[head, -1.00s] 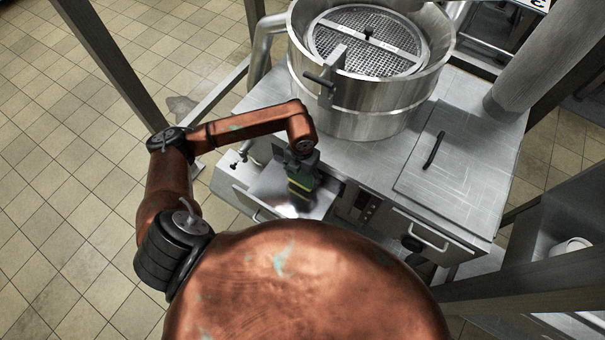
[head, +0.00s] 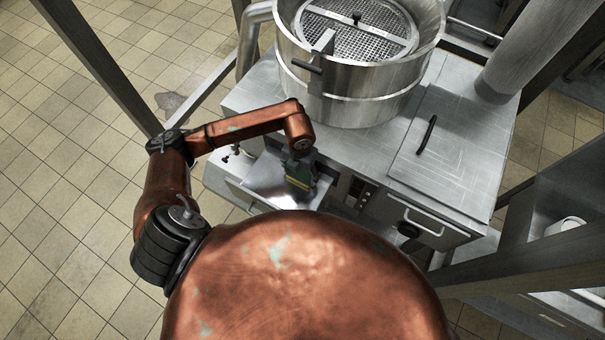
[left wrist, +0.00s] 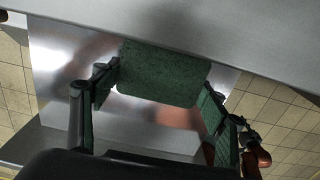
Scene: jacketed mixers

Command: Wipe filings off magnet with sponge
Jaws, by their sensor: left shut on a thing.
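My left gripper (head: 299,170) is shut on a green sponge (left wrist: 165,72), which sits between its two fingers in the left wrist view. In the head view a yellow-green patch of the sponge (head: 299,182) shows below the gripper. The sponge is over a shiny flat metal plate (head: 262,180) that juts out of the front of the steel cabinet; the plate also fills the middle of the left wrist view (left wrist: 60,70). I cannot tell whether this plate is the magnet or whether the sponge touches it. No filings can be made out. My right gripper is not in view.
A round steel mixer (head: 360,60) with a mesh lid stands on the cabinet (head: 440,170). A closed drawer with a handle (head: 423,226) is to the plate's right. A grey post (head: 100,70) stands at the left. Tiled floor (head: 60,190) is free at the left.

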